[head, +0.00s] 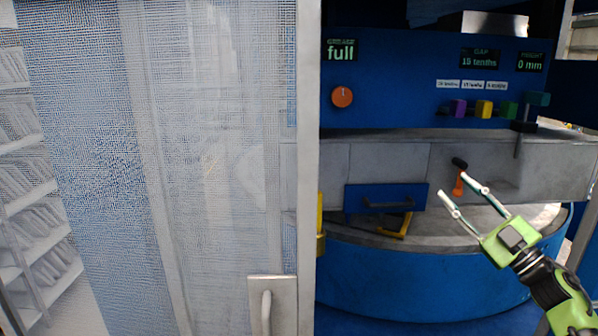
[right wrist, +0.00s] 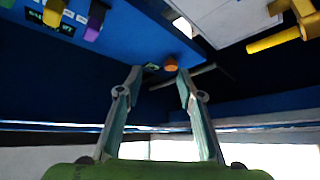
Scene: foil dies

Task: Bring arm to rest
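My right gripper (head: 458,195) is in the head view at the right, in front of the blue machine. Its two fingers are spread with nothing between them. In the right wrist view its fingers (right wrist: 159,80) are also apart, with a blue surface beyond. A small orange lever with a black knob (head: 459,172) shows just behind the fingertips in the head view; I cannot tell whether they touch. My left gripper is not in view.
A mesh door (head: 306,150) with a handle (head: 265,310) fills the left.

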